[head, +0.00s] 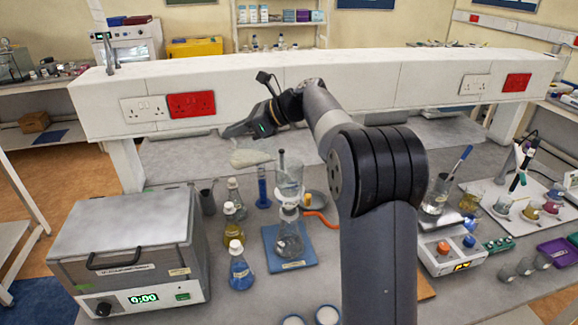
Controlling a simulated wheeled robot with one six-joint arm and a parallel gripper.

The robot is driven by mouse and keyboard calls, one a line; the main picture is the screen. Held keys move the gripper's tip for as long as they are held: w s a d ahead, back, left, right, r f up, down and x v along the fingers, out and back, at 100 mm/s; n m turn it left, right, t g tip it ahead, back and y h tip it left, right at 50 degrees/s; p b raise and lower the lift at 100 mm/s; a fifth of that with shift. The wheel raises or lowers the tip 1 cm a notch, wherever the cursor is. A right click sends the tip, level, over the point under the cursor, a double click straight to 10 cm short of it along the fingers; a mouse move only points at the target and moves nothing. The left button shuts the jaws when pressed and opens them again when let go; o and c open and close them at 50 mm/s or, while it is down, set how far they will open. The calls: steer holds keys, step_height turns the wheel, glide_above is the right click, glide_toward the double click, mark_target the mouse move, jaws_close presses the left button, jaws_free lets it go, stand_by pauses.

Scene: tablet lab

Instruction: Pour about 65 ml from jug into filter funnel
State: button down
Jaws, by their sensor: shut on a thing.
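My gripper (236,130) reaches left from the end of my arm and is shut on a pale, see-through jug (250,158). The jug hangs just below the fingers and looks tilted far over, with its right end just up and left of the funnel's rim. The clear glass filter funnel (289,180) stands upright on a flask (289,238) on a blue mat (272,257). An orange hose (322,217) runs from the flask's right side. The jug's contents and any stream cannot be made out. The grip point on the jug is unclear.
A blue measuring cylinder (263,190) and several small flasks (240,268) stand close left of the funnel. A grey oven (130,245) fills the left bench. A white service beam (240,85) with sockets runs behind. A beaker (436,195) on a balance stands right of my arm.

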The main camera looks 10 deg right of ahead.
steer(key=shift+s+d+r+y, duration=0.15)
steer(key=shift+d+r+y, duration=0.15)
steer(key=shift+s+d+r+y, duration=0.15)
steer(key=shift+d+r+y, duration=0.25)
steer(key=shift+d, duration=0.1)
stand_by(1.0)
steer(key=shift+s+d+r+t+y+b, duration=0.15)
steer(key=shift+d+r+y+b, duration=0.1)
steer(key=shift+d, duration=0.2)
steer(key=shift+s+d+r+t+y+b, duration=0.1)
steer(key=shift+s+d+t+y+b, duration=0.1)
steer(key=shift+d+y, duration=0.15)
steer(key=shift+s+d+r+t+y+b, duration=0.15)
steer(key=shift+d+r+y+b, duration=0.05)
steer(key=shift+d, duration=0.3)
stand_by(0.7)
